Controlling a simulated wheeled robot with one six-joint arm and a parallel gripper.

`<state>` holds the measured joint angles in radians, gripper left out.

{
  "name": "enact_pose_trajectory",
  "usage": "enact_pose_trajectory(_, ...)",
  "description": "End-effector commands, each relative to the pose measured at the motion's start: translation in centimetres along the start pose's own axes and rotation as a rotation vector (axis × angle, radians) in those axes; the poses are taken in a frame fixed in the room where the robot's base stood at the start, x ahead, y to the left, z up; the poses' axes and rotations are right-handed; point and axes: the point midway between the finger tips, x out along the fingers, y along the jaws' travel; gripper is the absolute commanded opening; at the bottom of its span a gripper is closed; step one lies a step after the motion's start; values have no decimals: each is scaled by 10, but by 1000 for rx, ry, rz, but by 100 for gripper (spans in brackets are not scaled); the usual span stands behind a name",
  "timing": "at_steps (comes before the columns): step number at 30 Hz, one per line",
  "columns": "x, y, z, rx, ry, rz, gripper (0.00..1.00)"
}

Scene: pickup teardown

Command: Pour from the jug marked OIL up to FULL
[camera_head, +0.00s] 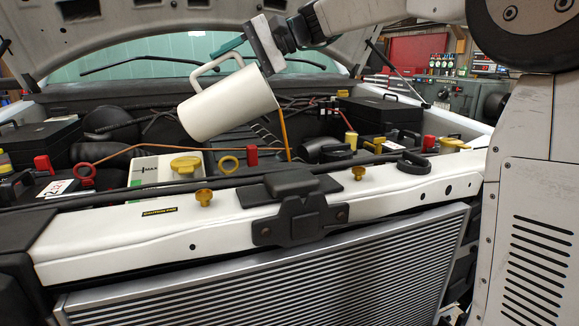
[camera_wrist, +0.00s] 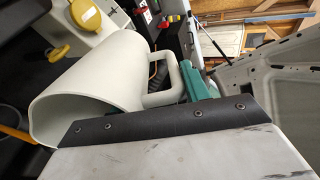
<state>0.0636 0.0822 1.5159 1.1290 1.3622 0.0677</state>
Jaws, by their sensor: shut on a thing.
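A white jug (camera_head: 229,104) hangs tilted above the engine bay. A thin amber stream (camera_head: 285,134) runs down from its mouth at the right. The stream's lower end passes behind the front crossmember, so I cannot see what it lands in. My gripper (camera_head: 238,50) is shut on the jug's handle, above and right of the body. In the wrist view the jug (camera_wrist: 98,88) lies on its side, with its handle by the teal finger (camera_wrist: 199,83) and amber liquid at the left edge. No OIL marking or FULL line is readable.
A white reservoir (camera_head: 146,172) marked MAX with a yellow cap (camera_head: 186,165) is at left. The white crossmember (camera_head: 130,223) with yellow knobs spans the front, above the radiator (camera_head: 270,270). A black box (camera_head: 378,115) stands at right. The raised hood (camera_head: 120,25) hangs overhead.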

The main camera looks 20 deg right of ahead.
Motion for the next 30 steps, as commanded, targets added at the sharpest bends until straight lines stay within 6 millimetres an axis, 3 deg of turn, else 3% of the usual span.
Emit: enact_pose_trajectory(30, -1, 3, 0, -2, 0, -32, 0)
